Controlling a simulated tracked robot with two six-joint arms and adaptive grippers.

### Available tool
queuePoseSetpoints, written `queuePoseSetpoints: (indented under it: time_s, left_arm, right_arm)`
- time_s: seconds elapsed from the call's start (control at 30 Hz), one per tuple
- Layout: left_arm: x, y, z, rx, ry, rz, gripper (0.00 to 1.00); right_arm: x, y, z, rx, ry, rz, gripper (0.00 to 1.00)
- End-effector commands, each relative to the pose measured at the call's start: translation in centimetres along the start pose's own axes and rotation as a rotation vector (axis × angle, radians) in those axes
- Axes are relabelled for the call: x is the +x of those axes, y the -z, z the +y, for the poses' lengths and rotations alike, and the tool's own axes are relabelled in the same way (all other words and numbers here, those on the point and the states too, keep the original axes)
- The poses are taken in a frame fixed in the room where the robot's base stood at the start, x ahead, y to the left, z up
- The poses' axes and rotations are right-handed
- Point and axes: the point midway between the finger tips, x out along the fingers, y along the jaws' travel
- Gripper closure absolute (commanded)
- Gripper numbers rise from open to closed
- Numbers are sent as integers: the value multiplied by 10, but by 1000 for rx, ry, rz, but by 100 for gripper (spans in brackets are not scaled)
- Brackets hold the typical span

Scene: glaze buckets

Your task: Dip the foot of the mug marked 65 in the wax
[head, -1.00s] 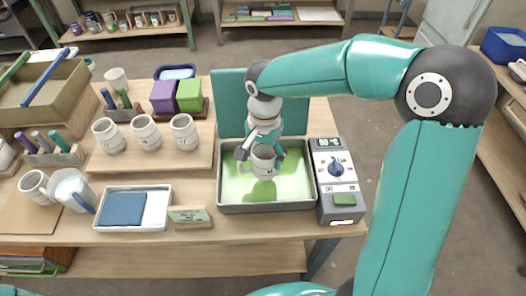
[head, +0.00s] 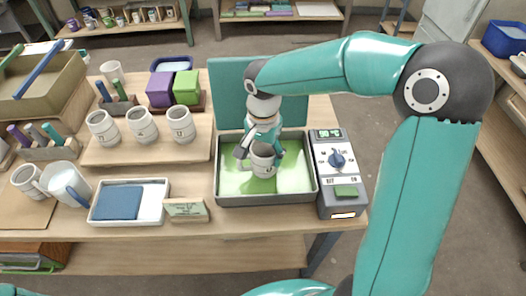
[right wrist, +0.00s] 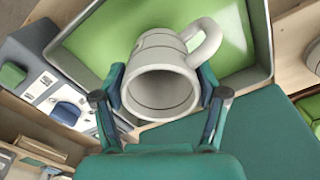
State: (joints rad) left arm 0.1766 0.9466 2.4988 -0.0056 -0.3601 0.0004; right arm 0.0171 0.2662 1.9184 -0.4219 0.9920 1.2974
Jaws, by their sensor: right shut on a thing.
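The held mug (head: 263,161) is pale grey with dark bands, and any number on it is unreadable here. My right gripper (head: 262,148) is shut around its body from above. In the right wrist view the mug (right wrist: 162,88) shows its open mouth toward the camera, its handle at upper right, and a gripper finger (right wrist: 162,98) on each side. The mug's foot points down into the grey pan (head: 267,200) of green wax (head: 295,178). I cannot tell whether the foot touches the wax. My left gripper is out of view.
A heater control box (head: 340,172) with a lit display adjoins the pan's right side. A teal panel (head: 228,92) stands behind the pan. Three mugs (head: 142,127) stand on a board at left. A white tray with a blue pad (head: 118,203) and a small sign (head: 186,210) lie in front.

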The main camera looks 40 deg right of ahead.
Motion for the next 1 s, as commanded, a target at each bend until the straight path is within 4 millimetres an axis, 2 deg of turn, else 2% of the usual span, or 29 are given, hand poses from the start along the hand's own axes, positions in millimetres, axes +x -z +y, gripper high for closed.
queuePoseSetpoints:
  time_s: [0.57,1.0]
  left_arm:
    - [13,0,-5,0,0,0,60]
    - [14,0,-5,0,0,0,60]
  right_arm:
    - [16,0,0,-1,1,0,76]
    - [16,0,-1,-1,1,0,76]
